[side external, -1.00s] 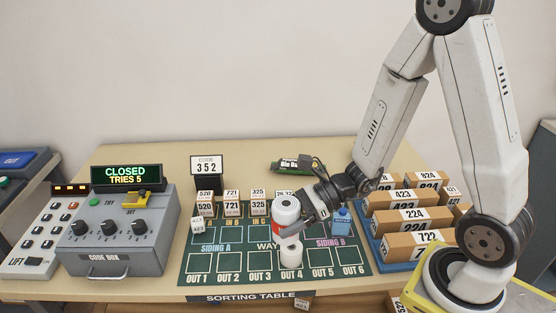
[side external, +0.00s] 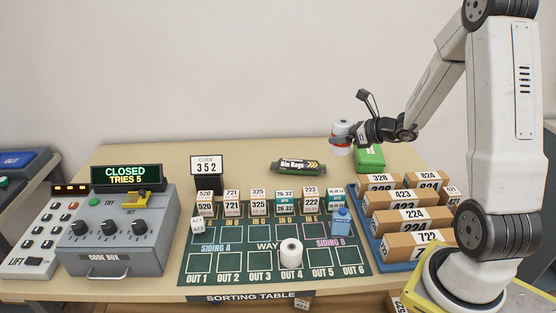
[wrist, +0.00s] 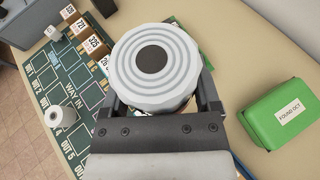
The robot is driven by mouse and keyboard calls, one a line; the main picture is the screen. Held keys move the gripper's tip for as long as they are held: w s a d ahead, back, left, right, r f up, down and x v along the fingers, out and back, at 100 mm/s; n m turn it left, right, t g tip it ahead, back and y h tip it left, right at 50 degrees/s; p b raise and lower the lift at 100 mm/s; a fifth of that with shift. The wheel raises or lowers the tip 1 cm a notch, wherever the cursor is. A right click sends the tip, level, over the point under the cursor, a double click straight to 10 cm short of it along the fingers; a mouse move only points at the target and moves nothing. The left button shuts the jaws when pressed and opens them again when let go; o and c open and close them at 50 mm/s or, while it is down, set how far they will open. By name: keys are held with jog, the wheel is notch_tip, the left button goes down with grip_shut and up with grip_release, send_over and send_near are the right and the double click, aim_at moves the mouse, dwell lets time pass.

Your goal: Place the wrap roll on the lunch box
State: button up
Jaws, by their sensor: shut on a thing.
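My gripper (side external: 346,141) is shut on the wrap roll (side external: 341,128), a white cylinder with a red band low on its side. In the wrist view the wrap roll (wrist: 153,67) shows its ringed top with a dark core, between the two fingers (wrist: 158,100). It is held upright, in the air over the back right of the table. The lunch box (side external: 370,158) is a green block at the back of the table, just right of the roll. In the wrist view the lunch box (wrist: 278,112) lies apart at the right, with a label on its top.
A roll of bin bags (side external: 298,167) lies at the back centre. A blue tray of numbered boxes (side external: 403,217) stands in front of the lunch box.

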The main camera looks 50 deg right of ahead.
jog(key=s+d+r+m+h, duration=0.1)
jog(key=s+d+m+h, duration=0.15)
jog(key=d, duration=0.45)
jog(key=s+d+r+m+h, duration=0.2)
jog(key=s+d+h, duration=0.1)
jog(key=d, duration=0.5)
jog(key=shift+w+d+f, duration=1.4)
jog(key=shift+w+f, duration=0.2)
jog(key=shift+w, duration=0.05)
jog(key=shift+w+d+f, duration=1.4)
jog(key=shift+w+f, duration=0.2)
jog(key=shift+w, duration=0.1)
jog(key=shift+w+d+f, duration=1.4)
jog(key=shift+w+f, duration=0.2)
jog(key=shift+w, duration=0.05)
jog(key=shift+w+d+f+y, duration=0.15)
jog(key=shift+f+y, duration=0.1)
jog(key=shift+f, duration=1.6)
jog(key=shift+f, duration=0.1)
jog(key=o, duration=1)
jog(key=shift+o, duration=0.2)
